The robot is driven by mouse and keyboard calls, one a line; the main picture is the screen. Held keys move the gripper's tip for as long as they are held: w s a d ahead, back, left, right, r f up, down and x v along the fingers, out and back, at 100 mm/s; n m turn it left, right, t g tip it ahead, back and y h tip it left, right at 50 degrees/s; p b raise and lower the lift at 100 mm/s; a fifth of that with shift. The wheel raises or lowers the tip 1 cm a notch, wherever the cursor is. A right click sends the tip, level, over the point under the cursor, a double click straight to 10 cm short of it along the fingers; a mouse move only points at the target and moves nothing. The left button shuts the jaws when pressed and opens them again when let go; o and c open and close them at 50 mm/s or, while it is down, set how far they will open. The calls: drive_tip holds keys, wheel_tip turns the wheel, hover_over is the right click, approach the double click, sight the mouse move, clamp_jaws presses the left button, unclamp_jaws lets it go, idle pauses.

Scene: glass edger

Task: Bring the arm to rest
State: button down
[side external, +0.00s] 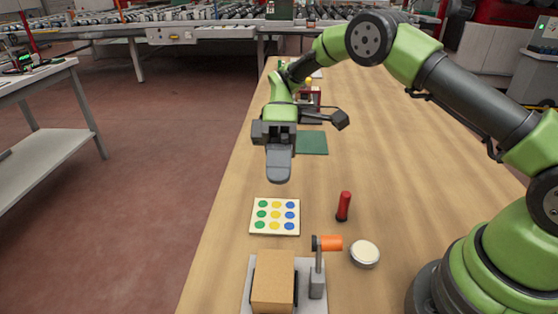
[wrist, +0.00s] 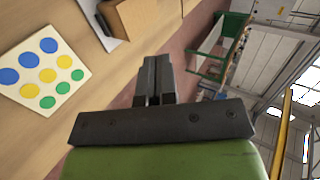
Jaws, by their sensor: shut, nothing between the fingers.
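My gripper (side external: 279,165) hangs over the wooden table in the side external view, above and beyond the white board with colored dots. It is shut and holds nothing. In the wrist view the two dark fingers of my gripper (wrist: 153,80) lie close together, pointing away over the table edge. My green and grey arm arches over from the right side of the table.
On the table (side external: 390,150) are a dotted board (side external: 275,216), a red cylinder (side external: 344,206), a round white-topped tin (side external: 365,253), an orange-ended stand (side external: 328,243), a cardboard-brown block (side external: 274,281) and a green mat (side external: 312,142). A side bench (side external: 40,75) stands left across the open floor.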

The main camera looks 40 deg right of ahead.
drive_tip(key=s+d+r+m+t+h, duration=0.2)
drive_tip(key=s+r+m+t, duration=0.1)
drive_tip(key=r, duration=0.4)
drive_tip(key=s+d+r+m+t+h, duration=0.1)
drive_tip(key=s+d+r+m+t, duration=0.15)
drive_tip(key=r, duration=0.45)
drive_tip(key=s+d+r+m+t+h, duration=0.1)
drive_tip(key=s+m+t, duration=0.2)
drive_tip(key=s+t, duration=0.2)
drive_tip(key=s+d+r+m+t+h, duration=0.1)
drive_tip(key=s+m+t+h, duration=0.1)
drive_tip(key=s+m+t, duration=0.2)
drive_tip(key=s, duration=0.3)
drive_tip(key=shift+d+r+t, duration=0.35)
